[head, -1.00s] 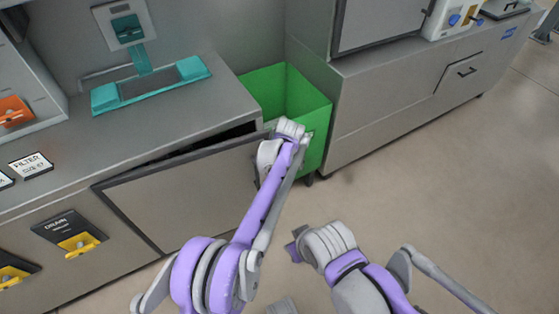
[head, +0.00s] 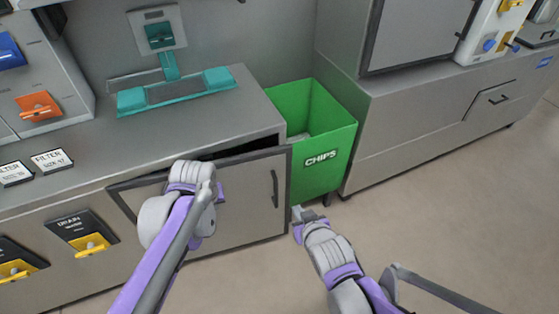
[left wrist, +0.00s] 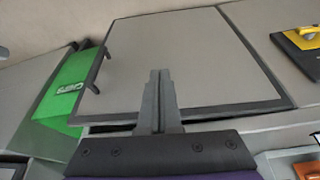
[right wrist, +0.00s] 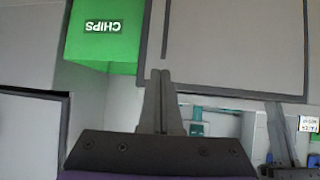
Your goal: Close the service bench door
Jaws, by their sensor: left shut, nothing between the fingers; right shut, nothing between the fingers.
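The service bench door (head: 240,205) is a grey panel with a dark frame and a dark handle (head: 274,188) near its right edge. A dark gap shows between its top edge and the bench top, so it stands slightly ajar. My left gripper (head: 217,192) is in front of the door's upper part; its fingertips are hard to make out there. In the left wrist view its fingers (left wrist: 159,78) are together and empty over the panel (left wrist: 190,50). My right gripper (head: 300,212) is shut and empty, low beside the door's right edge. Contact with the door cannot be told.
A green CHIPS bin (head: 320,135) stands right of the door. A grey cabinet (head: 420,130) stands beyond it. A teal fixture (head: 175,92) and filter labels (head: 50,160) are on the bench top. Open floor (head: 440,220) lies at the right front.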

